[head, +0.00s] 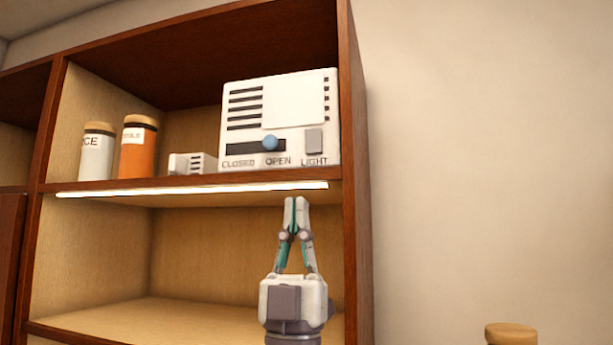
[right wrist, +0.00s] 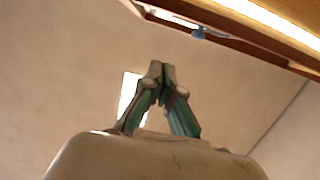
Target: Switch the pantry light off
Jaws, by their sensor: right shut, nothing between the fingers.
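A white control box (head: 295,98) stands on the upper shelf in the head view. Its grey switch (head: 314,139) sits above the word LIGHT at the lower right. A blue slider knob (head: 270,143) is at the OPEN end of a dark slot. The light strip (head: 195,189) under the shelf edge glows white; a bright strip also shows in the right wrist view (right wrist: 275,22). My right gripper (head: 296,200) points up, shut and empty, just below the box and shelf edge, apart from the switch. It also shows in the right wrist view (right wrist: 162,68). My left gripper is out of view.
An orange jar (head: 138,150) and a white jar (head: 97,155) stand left on the upper shelf, beside a small white box (head: 193,163). The cabinet's side panel (head: 356,200) is right of my gripper. A tan lid (head: 511,333) shows at bottom right.

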